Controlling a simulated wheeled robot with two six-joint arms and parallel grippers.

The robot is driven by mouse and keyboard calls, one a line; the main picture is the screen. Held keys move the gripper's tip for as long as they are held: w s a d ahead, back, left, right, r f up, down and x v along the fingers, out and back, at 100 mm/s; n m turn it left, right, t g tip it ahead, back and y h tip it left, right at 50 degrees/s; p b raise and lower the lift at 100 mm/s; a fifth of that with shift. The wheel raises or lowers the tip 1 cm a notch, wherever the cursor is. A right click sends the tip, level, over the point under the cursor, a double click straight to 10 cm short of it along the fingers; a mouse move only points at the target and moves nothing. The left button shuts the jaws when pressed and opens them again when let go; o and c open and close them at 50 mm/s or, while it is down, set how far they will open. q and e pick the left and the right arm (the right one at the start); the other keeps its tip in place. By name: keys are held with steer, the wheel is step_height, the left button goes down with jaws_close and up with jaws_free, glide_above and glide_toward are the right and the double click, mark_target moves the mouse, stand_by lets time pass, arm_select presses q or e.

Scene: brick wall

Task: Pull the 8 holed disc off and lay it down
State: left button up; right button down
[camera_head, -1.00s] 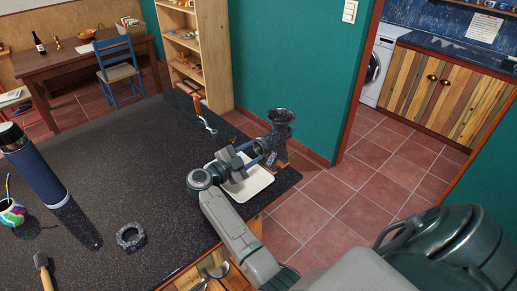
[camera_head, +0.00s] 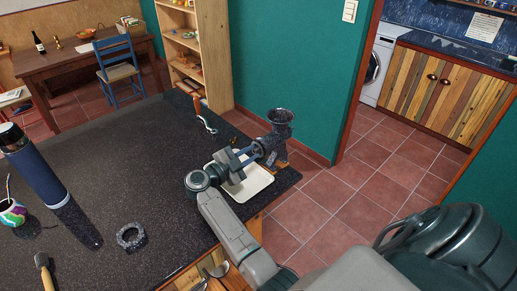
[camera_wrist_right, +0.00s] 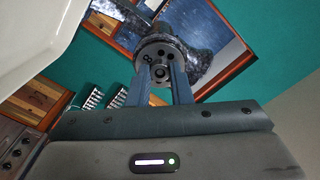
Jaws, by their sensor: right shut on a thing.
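The dark meat grinder (camera_head: 278,128) stands at the table's right corner, its funnel up. The 8 holed disc (camera_wrist_right: 152,57) shows in the right wrist view as a round dark face with holes and a figure 8, in front of the grinder's body. My right gripper (camera_wrist_right: 161,75) is shut on the disc, its two fingers at the small round centre piece. In the head view the right gripper (camera_head: 256,154) reaches the grinder's mouth from the left. I cannot tell whether the disc has come away from the grinder. My left gripper is out of view.
A white tray (camera_head: 262,184) lies below the right gripper. A dark ring (camera_head: 130,236), a blue flask (camera_head: 36,172), a colourful cup (camera_head: 13,213) and a handled tool (camera_head: 44,268) are on the left of the table. A crank (camera_head: 205,120) lies at the far edge. The table's middle is clear.

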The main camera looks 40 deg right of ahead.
steer(key=shift+s+a, duration=0.15)
steer(key=shift+a, duration=1.3)
steer(key=shift+r, duration=0.1)
step_height(320, 180, up, 7)
steer(key=a+p, duration=0.2)
steer(key=p, duration=0.4)
steer(key=shift+s, duration=0.1)
steer(key=f+b, duration=0.2)
steer(key=d+f+b, duration=0.1)
steer(key=f+b, duration=0.1)
steer(key=f, duration=0.1)
steer(key=d+f+b, duration=0.1)
steer(key=f, duration=0.1)
steer(key=shift+f+b, duration=0.15)
steer(key=shift+b, duration=0.25)
steer(key=shift+d, duration=0.1)
